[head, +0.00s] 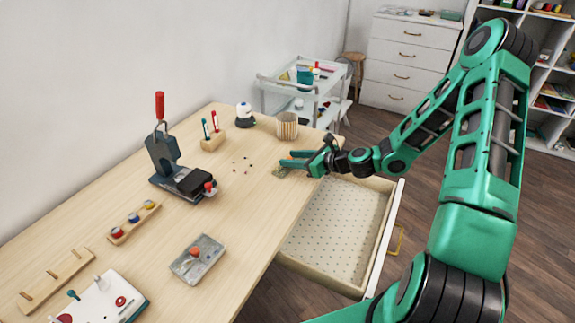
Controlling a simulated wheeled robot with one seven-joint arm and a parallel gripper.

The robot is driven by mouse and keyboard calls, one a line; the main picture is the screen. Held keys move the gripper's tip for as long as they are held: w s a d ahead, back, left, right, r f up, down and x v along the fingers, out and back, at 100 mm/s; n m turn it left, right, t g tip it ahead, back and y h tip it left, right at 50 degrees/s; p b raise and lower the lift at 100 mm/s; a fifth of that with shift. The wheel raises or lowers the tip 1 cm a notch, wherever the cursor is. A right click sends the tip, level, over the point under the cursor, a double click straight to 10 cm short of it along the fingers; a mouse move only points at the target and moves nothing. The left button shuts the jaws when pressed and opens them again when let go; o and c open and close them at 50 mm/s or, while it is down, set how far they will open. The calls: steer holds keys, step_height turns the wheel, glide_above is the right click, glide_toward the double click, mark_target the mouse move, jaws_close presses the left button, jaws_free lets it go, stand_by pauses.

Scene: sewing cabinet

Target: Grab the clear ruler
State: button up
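My gripper (286,158) is low over the table's right edge, above the open drawer's far end. A small flat, patterned piece (280,172) lies on the table just below the fingers, near the edge. It may be the clear ruler, but it is too small and partly covered to tell. I see no other clear ruler in this view.
The open drawer (335,228) looks empty, with a dotted bottom. A ribbed cup (287,126) stands close behind my gripper. A red-handled press (175,170) stands further left. A grey tray (198,262) lies nearer. The table between them is mostly clear.

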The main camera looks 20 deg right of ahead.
steer(key=shift+w+a+f, duration=0.25)
steer(key=shift+w+a, duration=0.15)
steer(key=shift+w, duration=0.15)
jaws_close()
steer(key=shift+r, duration=0.15)
